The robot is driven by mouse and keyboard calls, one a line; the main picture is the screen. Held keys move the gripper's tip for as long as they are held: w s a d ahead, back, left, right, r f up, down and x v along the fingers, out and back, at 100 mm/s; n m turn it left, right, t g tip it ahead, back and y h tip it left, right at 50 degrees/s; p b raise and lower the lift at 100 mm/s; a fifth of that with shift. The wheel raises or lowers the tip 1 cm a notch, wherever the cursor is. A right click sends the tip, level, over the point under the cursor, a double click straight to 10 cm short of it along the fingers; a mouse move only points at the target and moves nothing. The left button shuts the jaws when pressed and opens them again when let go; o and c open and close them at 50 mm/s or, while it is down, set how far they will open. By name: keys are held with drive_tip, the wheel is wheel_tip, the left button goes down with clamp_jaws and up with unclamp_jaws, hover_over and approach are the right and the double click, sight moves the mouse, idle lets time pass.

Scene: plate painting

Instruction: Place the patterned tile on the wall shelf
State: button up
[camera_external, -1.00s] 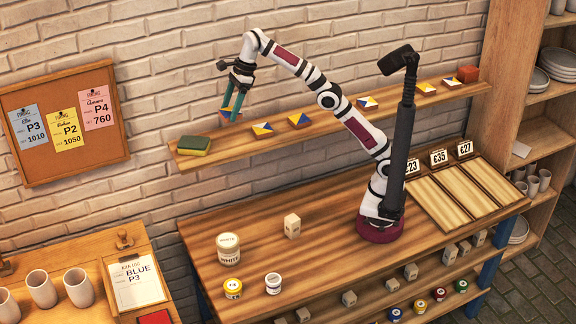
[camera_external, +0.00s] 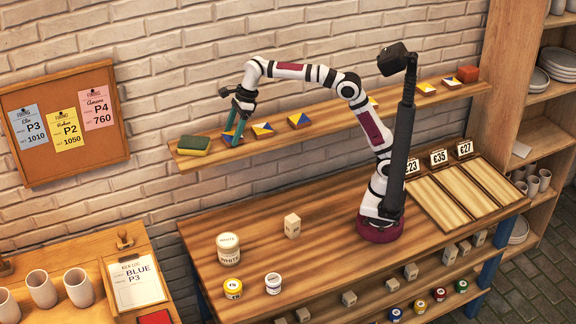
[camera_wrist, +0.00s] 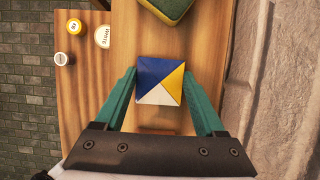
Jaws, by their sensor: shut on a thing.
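The patterned tile (camera_wrist: 160,82), blue, yellow and white in triangles, sits between the two teal fingers of my gripper (camera_wrist: 161,92) in the wrist view. In the external view my gripper (camera_external: 234,136) points down at the left part of the wall shelf (camera_external: 281,127), shut on the tile (camera_external: 232,140). The tile is at about shelf level; I cannot tell whether it touches the wood. The fingers partly hide it in the external view.
A green and yellow sponge-like block (camera_external: 194,144) lies just left of the tile. The brick wall is close behind. Jars (camera_external: 228,248) stand on the bench below.

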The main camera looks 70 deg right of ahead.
drive_tip(key=shift+f, duration=0.1)
drive_tip(key=o, duration=1.6)
drive_tip(key=v, duration=1.2)
